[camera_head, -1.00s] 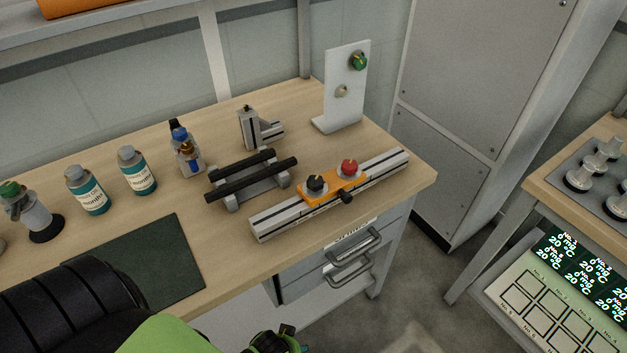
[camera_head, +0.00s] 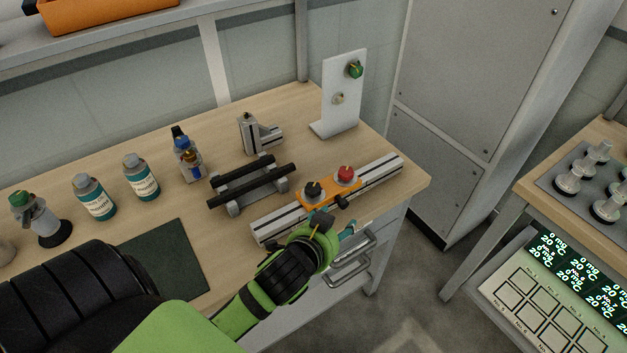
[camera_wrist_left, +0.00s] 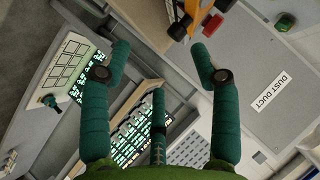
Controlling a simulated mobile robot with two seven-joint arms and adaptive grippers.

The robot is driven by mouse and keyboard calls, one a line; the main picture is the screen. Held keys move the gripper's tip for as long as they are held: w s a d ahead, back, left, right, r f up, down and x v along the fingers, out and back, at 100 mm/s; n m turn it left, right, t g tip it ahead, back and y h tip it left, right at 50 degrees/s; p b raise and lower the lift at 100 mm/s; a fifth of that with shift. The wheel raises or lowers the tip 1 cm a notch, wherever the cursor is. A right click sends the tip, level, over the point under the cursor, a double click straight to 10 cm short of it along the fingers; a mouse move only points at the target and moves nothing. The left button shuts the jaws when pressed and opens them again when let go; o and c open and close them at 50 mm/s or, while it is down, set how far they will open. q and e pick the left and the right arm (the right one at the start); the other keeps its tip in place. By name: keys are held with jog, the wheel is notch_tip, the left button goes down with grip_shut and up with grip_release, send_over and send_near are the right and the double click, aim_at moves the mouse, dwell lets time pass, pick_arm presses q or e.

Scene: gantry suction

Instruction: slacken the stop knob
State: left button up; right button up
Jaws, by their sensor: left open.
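An orange carriage (camera_head: 331,193) sits on a slotted metal rail (camera_head: 381,176) near the table's front right edge. A black knob (camera_head: 313,190) and a red knob (camera_head: 346,173) stand on its top. A small black knob (camera_head: 342,203) sticks out of its front side. I cannot tell which is the stop knob. My left gripper (camera_head: 352,234) is just in front of the rail, below the carriage, apart from the knobs. In the left wrist view its teal fingers (camera_wrist_left: 160,62) are spread and empty, with the orange carriage (camera_wrist_left: 191,16) at the top edge. My right gripper is not in view.
A black-barred stand (camera_head: 252,184) and a metal bracket (camera_head: 262,135) stand behind the rail. A white upright plate (camera_head: 343,90) with a green knob (camera_head: 355,69) stands behind right. Bottles (camera_head: 142,177) line the left. Drawer handles (camera_head: 357,262) project below my left gripper.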

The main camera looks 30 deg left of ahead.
pick_arm(q)
jog(key=w+d+r+m+t+h, duration=0.3)
jog(key=w+r+m+t, duration=0.15)
jog(key=r, duration=0.45)
jog(key=w+d+r+m+t+h, duration=0.35)
jog(key=w+r+m, duration=0.2)
jog(key=r, duration=0.35)
jog(key=s+d+r+m+g+h, duration=0.25)
jog(key=d+r+m+h, duration=0.25)
jog(key=d+m+h, duration=0.75)
jog(key=m+g+y, duration=1.7)
jog(key=m, duration=0.4)
send_over(313, 186)
jog(key=f, duration=1.4)
jog(key=shift+d+f, duration=0.25)
jog(key=shift+s+a+f+y, duration=0.1)
jog(key=shift+a+f+y, duration=0.1)
jog(key=shift+y, duration=0.1)
notch_tip(313, 186, down, 5)
jog(key=shift+r+p, duration=0.1)
jog(key=shift+p, duration=1.1)
jog(key=shift+f, duration=0.85)
